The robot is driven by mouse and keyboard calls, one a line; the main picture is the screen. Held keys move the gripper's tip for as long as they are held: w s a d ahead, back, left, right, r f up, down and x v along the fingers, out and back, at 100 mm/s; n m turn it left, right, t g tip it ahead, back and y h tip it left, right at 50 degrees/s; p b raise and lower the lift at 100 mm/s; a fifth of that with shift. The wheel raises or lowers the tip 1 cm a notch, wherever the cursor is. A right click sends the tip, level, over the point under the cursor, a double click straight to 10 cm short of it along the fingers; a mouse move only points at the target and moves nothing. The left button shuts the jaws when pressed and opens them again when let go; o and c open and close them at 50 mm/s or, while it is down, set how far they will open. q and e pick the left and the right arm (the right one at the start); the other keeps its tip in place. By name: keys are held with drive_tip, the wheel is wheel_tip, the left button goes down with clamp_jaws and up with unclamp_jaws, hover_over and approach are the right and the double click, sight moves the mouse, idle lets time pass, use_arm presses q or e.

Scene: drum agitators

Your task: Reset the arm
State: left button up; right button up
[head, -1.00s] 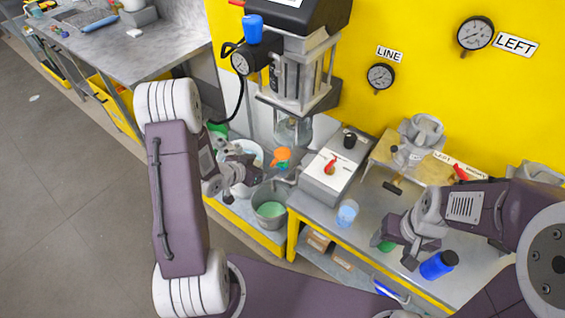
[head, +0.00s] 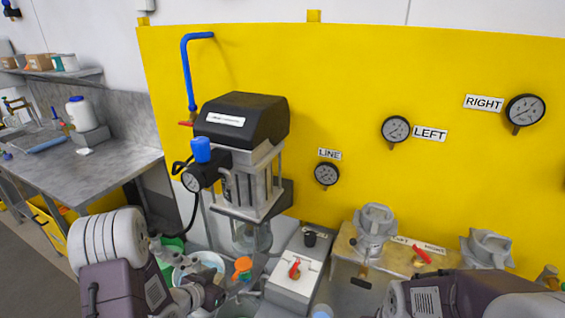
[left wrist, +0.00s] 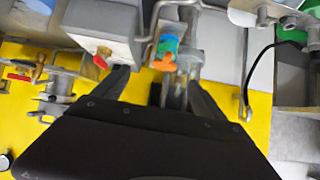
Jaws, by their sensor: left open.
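My left gripper (head: 212,292) is at the bottom of the head view, by the white bucket (head: 200,266) and left of an orange-topped item (head: 243,264). In the left wrist view its two dark fingers (left wrist: 160,88) stand apart, with nothing visibly gripped. The orange and blue item (left wrist: 166,58) shows beyond the gap between them; I cannot tell the distance. Part of my right arm shows at the bottom right of the head view, but its gripper is out of frame.
A black-topped drive unit (head: 240,120) stands above a glass vessel (head: 252,236). A grey box with a red lever (head: 292,283) is right of the orange item. Metal agitator heads (head: 374,228) stand before the yellow panel (head: 330,90). A grey bench (head: 90,165) is at left.

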use_arm(q)
drive_tip(key=w+d+r+m, duration=0.25)
drive_tip(key=d+r, duration=0.35)
drive_tip(key=r, duration=0.4)
drive_tip(key=s+f+n+g+y, duration=0.1)
drive_tip(key=s+f+n+g, duration=0.1)
drive_tip(key=s, duration=0.5)
drive_tip(key=s+a+f+n+g+y, duration=0.1)
drive_tip(key=s+n+g, duration=0.1)
drive_tip(key=s+g, duration=0.2)
drive_tip(key=s+a+f+n+g+y, duration=0.1)
drive_tip(key=s+f+n+g+y, duration=0.1)
drive_tip(key=s, duration=0.7)
drive_tip(key=shift+s+f+n+g, duration=0.3)
drive_tip(key=shift+s+n+g, duration=0.05)
drive_tip(key=shift+n+g, duration=0.2)
